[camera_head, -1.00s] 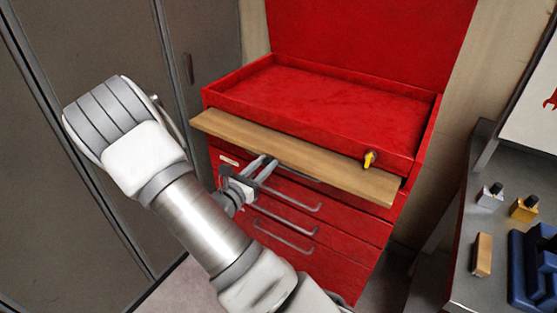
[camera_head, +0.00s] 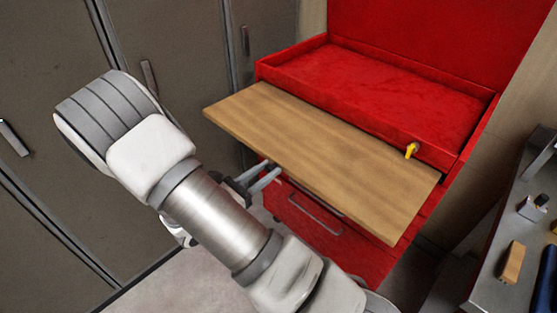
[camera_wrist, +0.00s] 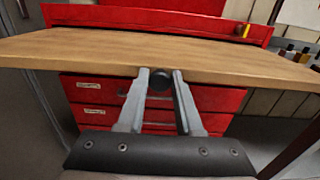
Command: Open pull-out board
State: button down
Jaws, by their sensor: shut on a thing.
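The pull-out board (camera_head: 325,150) is a flat wooden board under the red top tray of the tool cabinet (camera_head: 300,215). It sticks well out of the cabinet's front in the head view. In the wrist view the board (camera_wrist: 120,52) spans the picture. My gripper (camera_wrist: 160,76) is at the middle of its front edge, with both fingers shut on a small dark round knob (camera_wrist: 159,80) there. In the head view my gripper (camera_head: 275,170) shows at the board's near edge, and the board hides the fingertips.
Red drawers with grey bar handles (camera_head: 315,213) lie below the board. A yellow key-like piece (camera_head: 411,150) sits on the tray's front. Grey lockers (camera_head: 60,120) stand at left. A grey workbench (camera_head: 490,285) with small items is at right. Open floor lies below my arm.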

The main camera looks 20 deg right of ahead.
jog(key=shift+s+a, duration=0.2)
jog(key=shift+a, duration=0.35)
jog(key=c, duration=0.6)
grip_release()
jog(key=v, duration=1.7)
jog(key=shift+a, duration=0.2)
jog(key=shift+s, duration=0.15)
